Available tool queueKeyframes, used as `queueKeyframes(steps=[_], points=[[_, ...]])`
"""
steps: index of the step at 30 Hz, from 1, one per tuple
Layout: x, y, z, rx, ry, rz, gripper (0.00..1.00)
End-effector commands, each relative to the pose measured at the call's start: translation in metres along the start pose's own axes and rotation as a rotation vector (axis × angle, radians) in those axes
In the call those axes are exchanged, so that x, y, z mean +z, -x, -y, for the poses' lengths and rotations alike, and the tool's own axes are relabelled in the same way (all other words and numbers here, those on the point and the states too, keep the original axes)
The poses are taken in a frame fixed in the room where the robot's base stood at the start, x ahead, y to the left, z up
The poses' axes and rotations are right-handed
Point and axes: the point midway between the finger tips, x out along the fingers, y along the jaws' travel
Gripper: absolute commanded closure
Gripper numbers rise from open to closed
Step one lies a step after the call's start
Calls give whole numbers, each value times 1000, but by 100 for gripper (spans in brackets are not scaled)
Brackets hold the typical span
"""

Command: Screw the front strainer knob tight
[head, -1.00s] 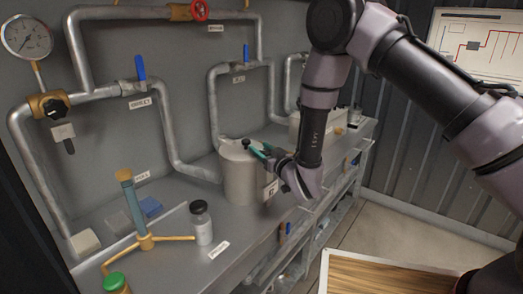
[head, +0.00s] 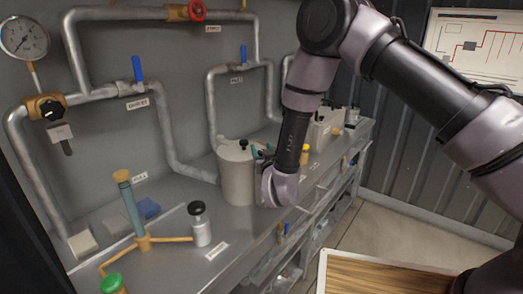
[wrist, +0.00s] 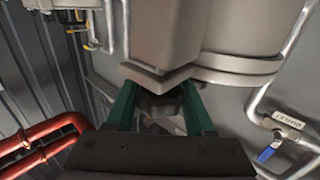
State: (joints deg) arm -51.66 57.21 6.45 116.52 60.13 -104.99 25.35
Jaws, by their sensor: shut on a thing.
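The strainer is a light grey round pot (head: 235,180) with a small black part on its lid, standing on the bench in the head view. In the wrist view its grey body and rim (wrist: 235,70) fill the top. My gripper (head: 262,153) is at the pot's right, front side, its green fingers close against it. In the wrist view the two green fingers of my gripper (wrist: 159,108) stand on either side of the dark grey front strainer knob (wrist: 160,103) and are shut on it. My wrist hides the knob in the head view.
Pipes with blue-handled valves (head: 138,70) run along the back wall. A grey box (head: 323,128) stands behind my arm. Red pipes (wrist: 45,140) show in the wrist view.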

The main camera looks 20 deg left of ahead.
Motion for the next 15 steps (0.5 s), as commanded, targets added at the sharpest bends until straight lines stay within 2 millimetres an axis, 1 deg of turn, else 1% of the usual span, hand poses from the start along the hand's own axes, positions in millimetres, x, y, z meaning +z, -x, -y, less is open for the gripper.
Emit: queueKeyframes(steps=[1, 2, 3, 15], points=[[1, 0, 0, 0, 0, 3, 43], [1, 1, 0, 0, 0, 3, 31], [1, 0, 0, 0, 0, 3, 17], [0, 0, 0, -6, 0, -1, 17]])
